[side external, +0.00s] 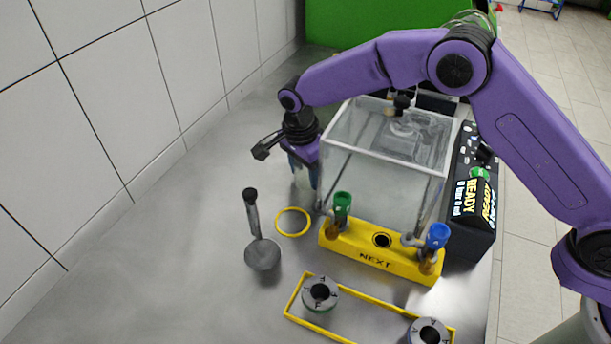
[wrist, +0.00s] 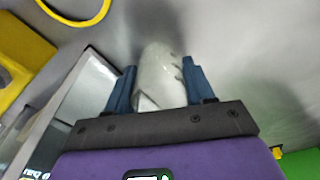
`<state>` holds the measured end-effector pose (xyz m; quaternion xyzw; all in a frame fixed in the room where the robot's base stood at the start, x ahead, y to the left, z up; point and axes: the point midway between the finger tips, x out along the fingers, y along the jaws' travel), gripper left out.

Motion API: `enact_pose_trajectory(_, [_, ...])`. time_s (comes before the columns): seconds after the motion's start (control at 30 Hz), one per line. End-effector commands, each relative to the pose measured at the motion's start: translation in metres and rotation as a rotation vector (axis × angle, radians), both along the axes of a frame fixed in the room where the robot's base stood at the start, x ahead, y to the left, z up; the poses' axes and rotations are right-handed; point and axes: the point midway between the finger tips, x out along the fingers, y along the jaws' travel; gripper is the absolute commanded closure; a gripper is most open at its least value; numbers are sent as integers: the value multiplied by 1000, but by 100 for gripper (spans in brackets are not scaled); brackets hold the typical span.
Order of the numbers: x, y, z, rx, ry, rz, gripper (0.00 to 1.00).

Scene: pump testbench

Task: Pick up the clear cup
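The clear cup (wrist: 161,76) is pale and see-through in the wrist view. It stands between the two blue fingers of my gripper (wrist: 160,82), which are spread about as wide as the cup. Whether both fingers press on it is not clear. In the side external view my gripper (side external: 303,172) points down at the left of the glass tank, low over the table. The cup (side external: 304,181) shows there only as a faint pale shape, partly hidden by the fingers.
The glass tank (side external: 360,180) stands close to the right of my gripper, with a yellow block (side external: 378,257) holding green-capped and blue-capped fittings in front. The left side is clear.

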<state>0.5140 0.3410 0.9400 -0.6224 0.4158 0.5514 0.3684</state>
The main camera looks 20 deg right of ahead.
Motion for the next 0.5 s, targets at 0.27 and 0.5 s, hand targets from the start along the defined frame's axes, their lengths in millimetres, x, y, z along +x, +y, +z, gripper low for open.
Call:
enact_pose_trajectory(0.27, [0,0,1,0,-1,0,78])
enact_pose_trajectory(0.5, [1,0,12,1,-2,0,78])
